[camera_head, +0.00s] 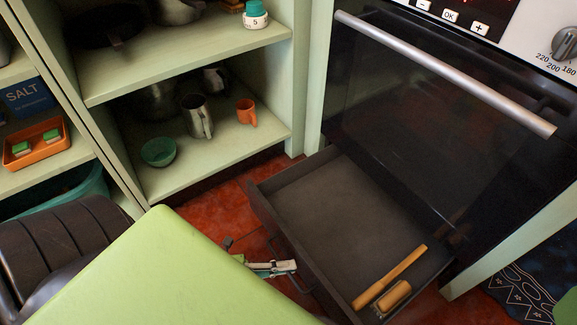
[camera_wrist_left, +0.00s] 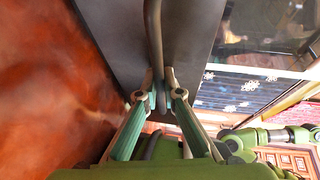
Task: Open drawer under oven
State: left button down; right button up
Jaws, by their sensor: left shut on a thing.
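The drawer (camera_head: 345,205) under the dark oven (camera_head: 420,125) stands pulled well out, its inside in sight. A wooden rolling pin (camera_head: 392,275) and a second wooden-handled item (camera_head: 392,297) lie in its front right corner. My left gripper (camera_head: 290,267) is at the drawer front, partly hidden by the green surface before it. In the left wrist view my left gripper (camera_wrist_left: 160,92) is shut on the drawer's bar handle (camera_wrist_left: 153,40), which passes between the fingertips. The dark drawer front (camera_wrist_left: 118,30) is behind it. My right gripper is not in view.
A light green tabletop (camera_head: 150,275) fills the lower left, close to my left gripper. A brown chair (camera_head: 60,235) is beside it. Open shelves (camera_head: 215,155) with mugs and a bowl stand left of the oven. Red floor (camera_head: 215,210) shows between shelves and drawer.

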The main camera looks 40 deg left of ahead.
pick_arm(q)
jog(key=c, duration=2.2)
grip_release()
jog(key=shift+o, duration=0.2)
jog(key=v, duration=1.2)
jog(key=shift+s, duration=0.1)
